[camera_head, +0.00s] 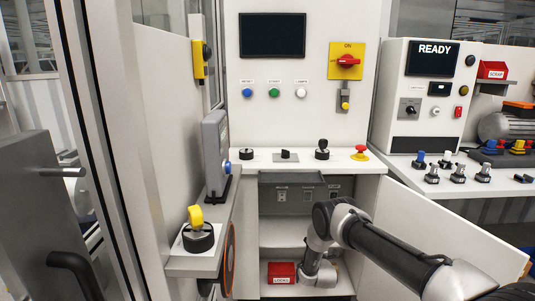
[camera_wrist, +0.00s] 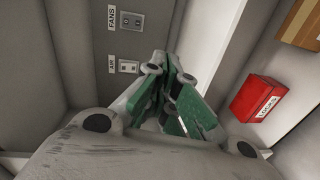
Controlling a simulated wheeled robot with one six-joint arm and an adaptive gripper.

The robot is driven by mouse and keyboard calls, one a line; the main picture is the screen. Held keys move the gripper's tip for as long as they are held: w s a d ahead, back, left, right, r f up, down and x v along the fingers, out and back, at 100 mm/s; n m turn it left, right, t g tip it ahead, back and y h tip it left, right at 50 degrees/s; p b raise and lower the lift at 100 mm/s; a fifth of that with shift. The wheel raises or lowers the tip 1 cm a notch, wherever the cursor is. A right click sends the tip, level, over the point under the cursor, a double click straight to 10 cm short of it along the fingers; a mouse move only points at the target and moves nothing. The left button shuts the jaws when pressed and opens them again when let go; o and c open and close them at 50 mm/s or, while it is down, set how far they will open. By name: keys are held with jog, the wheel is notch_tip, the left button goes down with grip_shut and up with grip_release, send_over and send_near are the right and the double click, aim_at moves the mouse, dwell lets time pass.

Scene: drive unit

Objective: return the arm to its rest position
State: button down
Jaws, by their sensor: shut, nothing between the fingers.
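My arm (camera_head: 395,255) reaches from the lower right of the head view into the open cabinet (camera_head: 265,225) under the counter. Its wrist end (camera_head: 318,272) is low inside the cabinet, beside the red box labelled LOCKO or similar (camera_head: 282,272). My gripper (camera_wrist: 178,75) shows in the wrist view with its green-padded fingers shut and nothing between them. In the head view I cannot make out the fingers. The red box also shows in the wrist view (camera_wrist: 258,98), to the right of the fingers and apart from them.
The cabinet's open door (camera_head: 465,235) stands to the right, behind my arm. Labelled switches (camera_wrist: 130,20) are on the panel left of the fingers. The counter (camera_head: 300,162) above carries knobs and a red button (camera_head: 360,152). A cabinet shelf (camera_head: 290,235) is near my wrist.

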jog(key=s+f+m+g, duration=0.5)
jog(key=s+f+g, duration=0.3)
jog(key=s+f, duration=0.4)
jog(key=s+r+m+g, duration=0.2)
jog(key=s+g, duration=0.1)
jog(key=s+d+r+m+g, duration=0.2)
jog(key=s+r, duration=0.4)
jog(key=r, duration=0.7)
jog(key=s+d+r+m+g, duration=0.25)
jog(key=s+r, duration=0.35)
jog(key=r, duration=0.7)
jog(key=s+d+r+m+g, duration=0.25)
jog(key=s+r, duration=0.35)
jog(key=r, duration=0.7)
jog(key=s+d+r+m+t, duration=0.1)
jog(key=s+d+r+t, duration=0.2)
jog(key=s+r, duration=0.8)
jog(key=s+d+r+m+t, duration=0.1)
jog(key=s+d+r, duration=0.3)
jog(key=s+r, duration=0.8)
notch_tip(320, 180, up, 3)
jog(key=shift+s+d+r+m+t, duration=0.1)
jog(key=shift+s+d+m+t, duration=0.25)
jog(key=shift+t, duration=0.55)
jog(key=shift+w+a, duration=0.1)
jog(key=shift+w, duration=0.05)
